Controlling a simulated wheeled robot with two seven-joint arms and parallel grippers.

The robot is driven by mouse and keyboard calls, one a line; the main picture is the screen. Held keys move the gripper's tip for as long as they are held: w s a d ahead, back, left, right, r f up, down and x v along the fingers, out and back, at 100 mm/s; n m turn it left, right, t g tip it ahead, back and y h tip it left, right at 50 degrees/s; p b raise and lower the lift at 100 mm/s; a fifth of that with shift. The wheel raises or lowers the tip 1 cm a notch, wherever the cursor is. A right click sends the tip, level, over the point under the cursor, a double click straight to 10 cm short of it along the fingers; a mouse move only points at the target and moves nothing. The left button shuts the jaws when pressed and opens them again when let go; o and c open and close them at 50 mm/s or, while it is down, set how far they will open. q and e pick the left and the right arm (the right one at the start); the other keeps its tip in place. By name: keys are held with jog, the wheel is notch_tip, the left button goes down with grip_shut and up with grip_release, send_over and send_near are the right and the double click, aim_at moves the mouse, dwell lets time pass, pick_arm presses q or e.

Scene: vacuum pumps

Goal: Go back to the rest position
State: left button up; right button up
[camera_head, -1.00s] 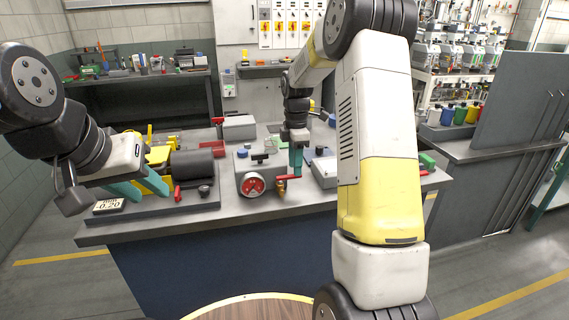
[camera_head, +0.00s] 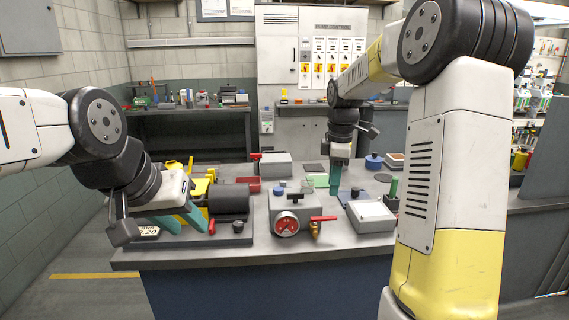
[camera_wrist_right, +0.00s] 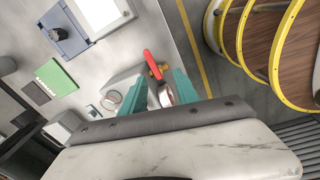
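My left gripper (camera_head: 182,222) hangs at the left of the bench, in front of the black cylindrical pump (camera_head: 228,199). Its two teal fingers are apart with nothing seen between them. My right gripper (camera_head: 335,178) is above the bench, behind the grey box with the red gauge (camera_head: 286,223) and the red-handled brass valve (camera_head: 315,226). In the right wrist view its teal fingers (camera_wrist_right: 158,96) are spread apart. The red handle (camera_wrist_right: 151,64) shows beyond and between the tips, apart from them.
The grey bench (camera_head: 350,252) also bears a white-topped box (camera_head: 371,215), a green mat (camera_head: 320,182), a blue-lidded pot (camera_head: 374,162) and a yellow part (camera_head: 200,187). A dark back bench (camera_head: 190,112) and a control cabinet (camera_head: 300,60) stand behind. Grey floor shows at left.

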jog(key=s+a+r+m+t+y, duration=0.1)
jog(key=s+r+m, duration=0.3)
jog(key=s, duration=0.3)
jog(key=s+a+r+m+t, duration=0.1)
jog(key=s+r+m+t, duration=0.1)
jog(key=s+r+m, duration=0.3)
jog(key=s+a+f+m+t+y, duration=0.1)
jog(key=s+m, duration=0.5)
jog(key=s, duration=0.7)
notch_tip(320, 180, down, 2)
jog(key=shift+s+a+t, duration=0.3)
jog(key=shift+a+t, duration=0.3)
jog(key=shift+a, duration=0.05)
